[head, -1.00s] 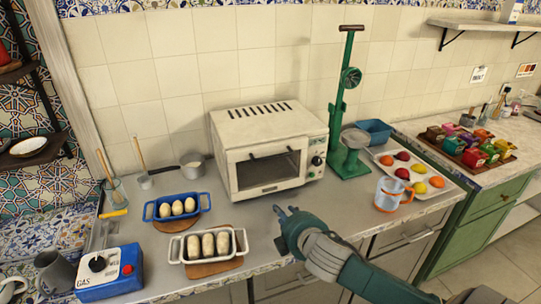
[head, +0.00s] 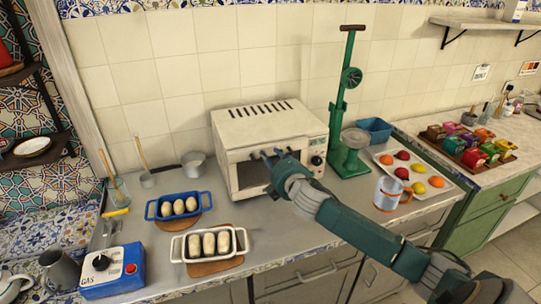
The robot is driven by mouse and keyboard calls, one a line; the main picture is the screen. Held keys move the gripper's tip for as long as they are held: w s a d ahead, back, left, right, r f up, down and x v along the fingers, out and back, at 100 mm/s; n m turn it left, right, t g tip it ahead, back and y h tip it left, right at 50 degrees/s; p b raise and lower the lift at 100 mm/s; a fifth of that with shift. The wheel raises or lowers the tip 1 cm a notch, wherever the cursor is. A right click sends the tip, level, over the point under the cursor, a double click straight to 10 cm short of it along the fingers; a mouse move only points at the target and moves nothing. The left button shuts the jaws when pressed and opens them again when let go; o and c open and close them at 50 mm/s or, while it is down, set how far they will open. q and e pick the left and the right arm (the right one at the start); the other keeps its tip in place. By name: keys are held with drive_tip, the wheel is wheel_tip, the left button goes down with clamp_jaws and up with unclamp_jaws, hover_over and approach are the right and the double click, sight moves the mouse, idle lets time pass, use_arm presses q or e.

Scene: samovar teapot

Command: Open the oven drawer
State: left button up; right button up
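The white toaster oven (head: 233,127) stands on the counter against the tiled wall. Its glass-fronted door (head: 252,177) looks shut, with a dark bar handle near its top edge. My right gripper (head: 272,155) is in front of the upper part of the door, at the handle, and covers much of it. Its two fingertips look apart, with nothing clearly held between them. I cannot tell whether they touch the handle. The gripper and forearm hide the right part of the door. My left gripper is not in view.
A blue dish (head: 156,212) and a white dish (head: 244,241) of rolls sit left of the oven. A metal pan (head: 194,165) is behind them. Right are a green press (head: 341,110), a mug (head: 386,194) and a fruit tray (head: 452,190).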

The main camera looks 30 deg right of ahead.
drive_tip(key=shift+w+f, duration=0.15)
drive_tip(key=shift+w, duration=0.35)
clamp_jaws()
drive_tip(key=shift+s+f, duration=0.1)
drive_tip(key=shift+s, duration=0.05)
